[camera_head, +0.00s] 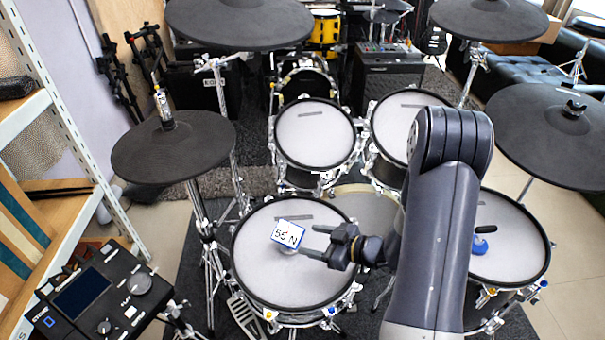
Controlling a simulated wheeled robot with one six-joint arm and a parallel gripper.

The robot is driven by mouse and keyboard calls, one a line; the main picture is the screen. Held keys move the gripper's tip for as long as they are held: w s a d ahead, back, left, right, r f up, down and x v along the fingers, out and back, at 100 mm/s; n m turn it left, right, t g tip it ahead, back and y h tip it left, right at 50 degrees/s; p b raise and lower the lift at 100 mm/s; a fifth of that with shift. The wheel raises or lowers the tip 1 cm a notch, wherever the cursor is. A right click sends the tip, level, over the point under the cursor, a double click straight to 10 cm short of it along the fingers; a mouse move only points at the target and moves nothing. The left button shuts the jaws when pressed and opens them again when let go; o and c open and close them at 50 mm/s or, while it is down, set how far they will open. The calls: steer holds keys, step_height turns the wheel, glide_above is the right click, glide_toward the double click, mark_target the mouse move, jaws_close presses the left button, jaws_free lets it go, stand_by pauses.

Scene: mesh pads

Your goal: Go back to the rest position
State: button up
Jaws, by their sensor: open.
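My gripper (316,241) is open over the front middle drum pad (262,270), with its fingers pointing left. A small white and blue block (288,233) marked "55 N" is just left of the fingertips, above a pale round base on the same pad. The fingers look empty. I cannot tell whether a fingertip touches the block or its base. My arm comes up from the bottom right and bends down to the gripper, hiding part of the pads behind it.
A blue object with a dark handle (480,246) is on the right pad (510,262). Two more mesh pads (315,150) stand behind. Black cymbals (172,150) surround the kit. A drum module (100,300) is at lower left, beside a shelf (70,130).

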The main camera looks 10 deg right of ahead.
mark_target(288, 235)
steer(key=b+x, duration=0.1)
steer(key=x, duration=0.7)
steer(key=shift+w+a+f, duration=0.1)
steer(key=shift+w+a, duration=0.1)
steer(key=shift+a, duration=0.15)
